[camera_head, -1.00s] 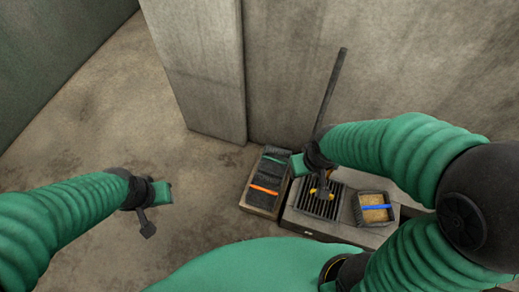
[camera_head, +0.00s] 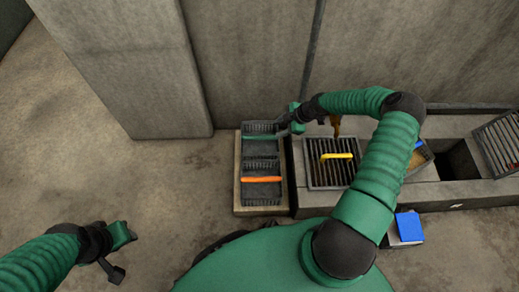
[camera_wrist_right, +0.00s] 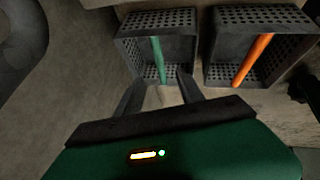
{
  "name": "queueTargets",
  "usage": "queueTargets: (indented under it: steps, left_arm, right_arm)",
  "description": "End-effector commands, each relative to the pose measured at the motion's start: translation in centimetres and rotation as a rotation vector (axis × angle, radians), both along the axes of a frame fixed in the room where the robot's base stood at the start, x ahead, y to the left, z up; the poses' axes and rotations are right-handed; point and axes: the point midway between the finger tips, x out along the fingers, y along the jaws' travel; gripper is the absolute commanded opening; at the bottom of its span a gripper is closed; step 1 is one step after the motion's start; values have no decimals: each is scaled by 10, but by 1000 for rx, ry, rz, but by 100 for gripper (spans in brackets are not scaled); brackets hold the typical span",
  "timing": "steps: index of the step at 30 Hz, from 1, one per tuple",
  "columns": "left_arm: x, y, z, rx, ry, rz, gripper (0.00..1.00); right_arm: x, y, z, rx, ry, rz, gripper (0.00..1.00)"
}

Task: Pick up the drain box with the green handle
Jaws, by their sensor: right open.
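The drain box with the green handle (camera_wrist_right: 158,58) is a dark perforated box at the upper middle of the right wrist view. In the head view the box (camera_head: 262,128) sits at the back of a wooden tray (camera_head: 237,190). My right gripper (camera_wrist_right: 160,92) is open. Its two fingers point at the near end of the green handle, one on each side in the picture; I cannot tell whether they touch the box. In the head view the right gripper (camera_head: 288,122) is at the box's right side. My left gripper (camera_head: 110,248) is at the lower left, away from the boxes; its jaw is unclear.
A box with an orange handle (camera_head: 262,192) stands in the same tray, in front. A grate with a yellow handle (camera_head: 318,175) lies to the right. Further right are a square opening (camera_head: 458,160) and a blue-topped item (camera_head: 409,226). A concrete wall stands behind.

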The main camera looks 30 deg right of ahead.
Motion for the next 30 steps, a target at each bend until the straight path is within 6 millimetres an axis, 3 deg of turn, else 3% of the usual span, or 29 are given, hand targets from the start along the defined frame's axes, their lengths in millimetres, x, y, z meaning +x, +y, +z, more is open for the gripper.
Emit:
queueTargets:
  steps: [3,9,16,24,30]
  left_arm:
    - [0,0,-22,0,0,0,36]
    - [0,0,-48,0,1,1,36]
    - [0,0,-59,0,1,0,36]
    - [-1,1,-99,0,1,0,36]
    - [0,0,-96,0,1,0,36]
  right_arm:
    - [13,12,-33,2,3,3,45]
    - [34,27,-76,3,4,2,45]
    - [45,35,-92,2,4,0,45]
    - [68,53,-127,1,5,1,45]
    - [70,53,-124,2,5,-1,45]
